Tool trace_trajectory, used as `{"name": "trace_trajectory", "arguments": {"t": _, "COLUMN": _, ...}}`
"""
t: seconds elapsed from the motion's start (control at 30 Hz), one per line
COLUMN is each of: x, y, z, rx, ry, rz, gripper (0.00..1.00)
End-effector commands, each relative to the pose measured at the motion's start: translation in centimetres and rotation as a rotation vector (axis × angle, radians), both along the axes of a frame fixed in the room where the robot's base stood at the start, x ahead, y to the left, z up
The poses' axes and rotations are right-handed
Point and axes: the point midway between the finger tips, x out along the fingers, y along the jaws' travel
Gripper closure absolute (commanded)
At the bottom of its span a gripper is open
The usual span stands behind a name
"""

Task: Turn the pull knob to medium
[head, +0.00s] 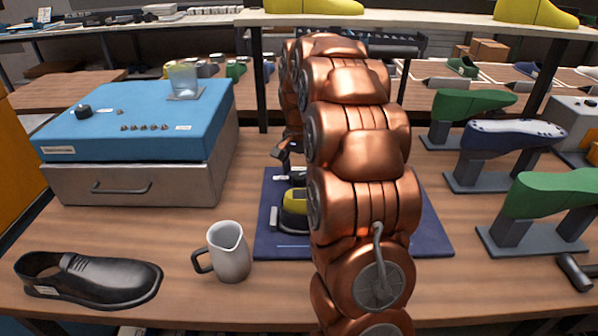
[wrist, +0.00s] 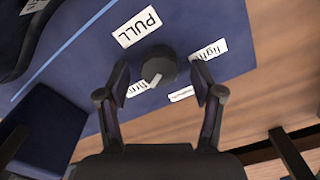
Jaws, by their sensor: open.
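The pull knob (wrist: 159,64) is a dark round knob on a blue panel, below a white PULL label (wrist: 136,27) in the wrist view. Its pale pointer mark is angled to the lower left, toward the label "firm" (wrist: 138,88). A label "light" (wrist: 208,49) lies to the right, and a third label (wrist: 181,94) between them is too small to read. My gripper (wrist: 160,70) is open, with one finger on either side of the knob; contact cannot be told. In the head view my arm hides the knob, and my gripper (head: 284,152) shows partly above the blue base (head: 430,235).
A yellow and black piece (head: 295,205) stands on the blue base beside my arm. Green lasts (head: 555,192) stand at the right.

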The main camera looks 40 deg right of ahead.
Motion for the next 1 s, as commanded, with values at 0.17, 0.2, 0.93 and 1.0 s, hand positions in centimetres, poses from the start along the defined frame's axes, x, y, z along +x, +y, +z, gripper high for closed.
{"name": "trace_trajectory", "arguments": {"t": 0.17, "x": -0.08, "y": 0.02, "z": -0.55, "rx": 0.001, "ry": 0.001, "rz": 0.000, "gripper": 0.33}}
{"name": "trace_trajectory", "arguments": {"t": 0.2, "x": -0.06, "y": 0.02, "z": -0.57, "rx": 0.001, "ry": 0.001, "rz": 0.000, "gripper": 0.33}}
{"name": "trace_trajectory", "arguments": {"t": 0.93, "x": -0.01, "y": 0.02, "z": -0.53, "rx": 0.000, "ry": 0.000, "rz": 0.000, "gripper": 0.92}}
{"name": "trace_trajectory", "arguments": {"t": 1.0, "x": -0.01, "y": 0.03, "z": -0.53, "rx": 0.000, "ry": 0.000, "rz": 0.000, "gripper": 0.93}}
